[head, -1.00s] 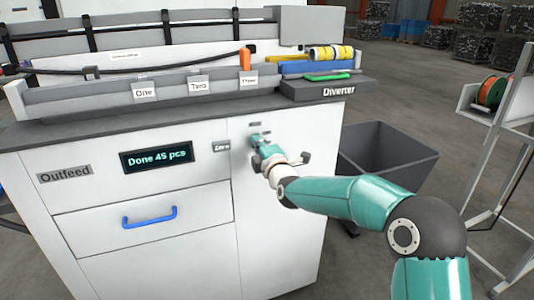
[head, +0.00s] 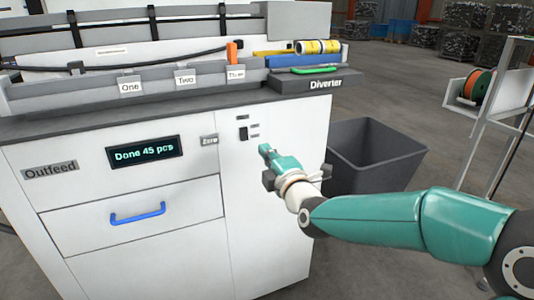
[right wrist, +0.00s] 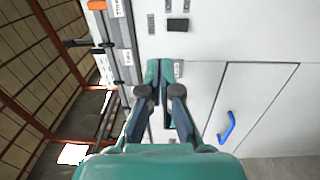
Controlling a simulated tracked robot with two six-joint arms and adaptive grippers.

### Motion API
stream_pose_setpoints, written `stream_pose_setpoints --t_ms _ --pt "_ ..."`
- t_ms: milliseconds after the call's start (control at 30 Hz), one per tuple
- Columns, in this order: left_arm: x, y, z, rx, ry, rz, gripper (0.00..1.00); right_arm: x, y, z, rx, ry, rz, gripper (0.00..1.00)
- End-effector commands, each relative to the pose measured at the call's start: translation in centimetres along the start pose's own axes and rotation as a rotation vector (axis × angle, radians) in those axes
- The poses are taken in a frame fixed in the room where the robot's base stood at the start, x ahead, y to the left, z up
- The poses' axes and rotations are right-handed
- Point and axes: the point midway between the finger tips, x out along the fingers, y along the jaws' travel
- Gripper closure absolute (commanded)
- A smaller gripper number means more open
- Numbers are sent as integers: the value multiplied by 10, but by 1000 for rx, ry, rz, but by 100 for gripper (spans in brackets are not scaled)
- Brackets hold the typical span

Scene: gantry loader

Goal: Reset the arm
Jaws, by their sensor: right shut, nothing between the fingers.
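My right gripper (head: 266,152) is teal and shut, with nothing between its fingers. In the head view it stands in front of the white cabinet's right panel (head: 262,225), below a small black switch (head: 243,134) with small labels beside it. In the right wrist view the gripper (right wrist: 161,64) points at the cabinet front, its fingertips together. The black switch (right wrist: 177,25) shows there beyond the tips, clear of them. My left gripper is not in view.
The display (head: 144,151) reads "Done 45 pcs". A drawer with a blue handle (head: 138,214) is below it. The Diverter ledge (head: 325,83) is above the panel. A dark open bin (head: 375,155) stands to the right, with a spool rack (head: 478,115) beyond.

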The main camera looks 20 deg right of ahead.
Motion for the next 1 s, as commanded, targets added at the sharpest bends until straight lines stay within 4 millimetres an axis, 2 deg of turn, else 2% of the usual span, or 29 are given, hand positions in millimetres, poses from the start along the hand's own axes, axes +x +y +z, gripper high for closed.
stream_pose_setpoints --t_ms 400,467,567,667,767,800,867,900,1000 --pt "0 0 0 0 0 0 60 1 -1 2 0 -4 -2 100" --pt "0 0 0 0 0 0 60 2 -8 4 -1 -6 -14 100" --pt "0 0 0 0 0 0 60 8 -36 3 -2 -5 -62 100" --pt "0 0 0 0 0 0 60 12 -85 -2 -2 4 -150 100" --pt "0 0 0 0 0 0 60 6 -153 -11 0 25 -277 100" --pt "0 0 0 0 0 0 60 1 -182 -16 10 36 -336 100" --pt "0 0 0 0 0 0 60 -11 -226 -24 45 48 -430 100" --pt "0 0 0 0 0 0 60 -22 -255 -30 81 53 -494 100" --pt "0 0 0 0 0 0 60 -56 -322 -45 205 48 -662 100"
